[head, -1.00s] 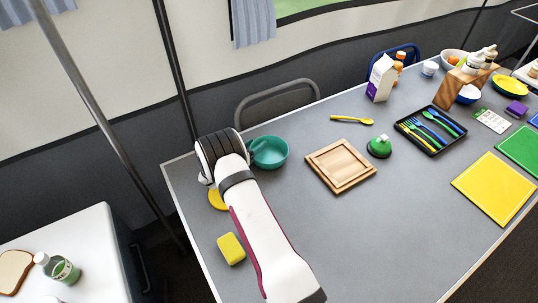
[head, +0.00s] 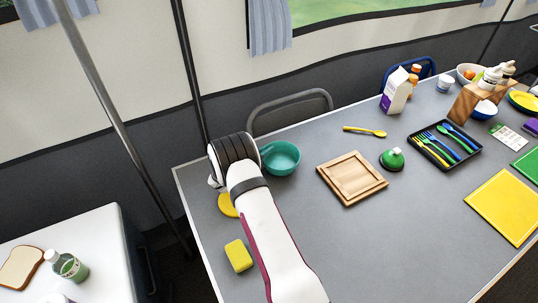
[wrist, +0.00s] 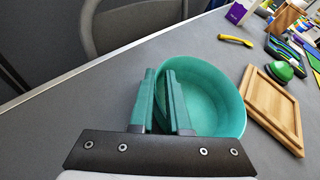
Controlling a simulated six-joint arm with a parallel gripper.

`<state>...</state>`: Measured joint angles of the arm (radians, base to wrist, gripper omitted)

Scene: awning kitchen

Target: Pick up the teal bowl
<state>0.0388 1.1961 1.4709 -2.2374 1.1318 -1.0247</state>
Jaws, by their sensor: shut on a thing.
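The teal bowl (head: 281,158) is upright at the far left part of the grey table in the head view, just right of my wrist. In the wrist view the bowl (wrist: 215,97) is close in front, and its near left rim runs between the two fingers of my gripper (wrist: 166,78). The fingers are shut on that rim. My arm hides the gripper in the head view. I cannot tell whether the bowl's base touches the table.
A wooden board (head: 352,177) lies right of the bowl, with a green domed object (head: 392,160) beyond it. A yellow spoon (head: 365,131) lies behind. A yellow sponge (head: 238,256) lies near my arm. A chair (head: 290,112) stands behind the table.

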